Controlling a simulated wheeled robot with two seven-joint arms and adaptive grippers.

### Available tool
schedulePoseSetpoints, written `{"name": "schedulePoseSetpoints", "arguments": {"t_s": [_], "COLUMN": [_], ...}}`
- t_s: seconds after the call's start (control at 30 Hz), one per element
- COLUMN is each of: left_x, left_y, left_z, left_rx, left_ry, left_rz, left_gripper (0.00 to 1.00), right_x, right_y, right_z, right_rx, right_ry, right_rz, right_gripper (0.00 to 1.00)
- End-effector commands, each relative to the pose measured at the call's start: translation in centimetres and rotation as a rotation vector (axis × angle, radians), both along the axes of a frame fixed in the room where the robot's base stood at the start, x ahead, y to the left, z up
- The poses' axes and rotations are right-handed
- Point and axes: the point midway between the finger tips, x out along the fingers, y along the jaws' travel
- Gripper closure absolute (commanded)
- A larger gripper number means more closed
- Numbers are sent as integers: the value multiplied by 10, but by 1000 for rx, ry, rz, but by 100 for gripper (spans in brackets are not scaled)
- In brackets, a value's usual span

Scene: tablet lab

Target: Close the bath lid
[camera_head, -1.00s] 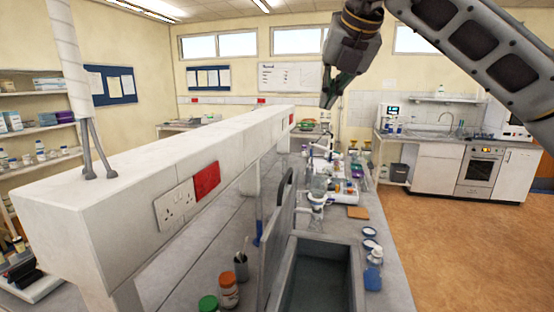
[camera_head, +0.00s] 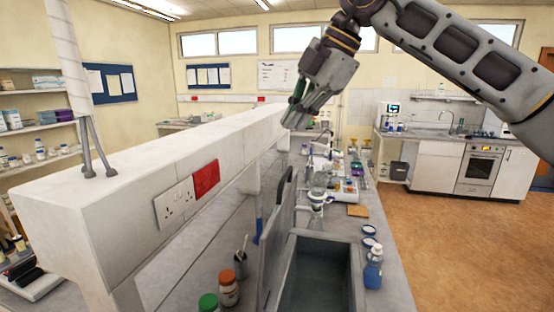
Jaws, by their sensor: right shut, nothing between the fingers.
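The bath (camera_head: 356,268) is a grey open-topped basin on the bench at the bottom middle. Its lid (camera_head: 275,250) stands open, upright along the bath's left side, with a dark curved handle (camera_head: 285,185) near its upper far end. My right gripper (camera_head: 292,118) hangs in the air above and beyond the lid, near the white overhead beam. Its fingers are shut and empty, pointing down and left, and it does not appear to touch the lid.
The long white beam (camera_head: 150,165) with sockets runs along the left of the lid. Jars (camera_head: 228,290) and a cup (camera_head: 240,265) stand left of the lid. A blue bottle (camera_head: 373,270) stands right of the bath. Bottles and glassware crowd the bench beyond.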

Motion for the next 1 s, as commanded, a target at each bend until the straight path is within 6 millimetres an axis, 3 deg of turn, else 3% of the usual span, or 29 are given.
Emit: {"name": "schedulePoseSetpoints", "arguments": {"t_s": [0.47, 1.0], "left_x": [0, 0], "left_y": [2, 2], "left_z": [0, 0], "left_rx": [2, 2], "left_ry": [0, 0], "left_rz": [0, 0], "left_gripper": [50, 50], "right_x": [-19, -19], "right_y": [19, 23], "right_z": [8, 11], "right_rx": [179, 272], "right_ry": [292, 497], "right_rz": [-329, -677], "right_gripper": [100, 100]}}
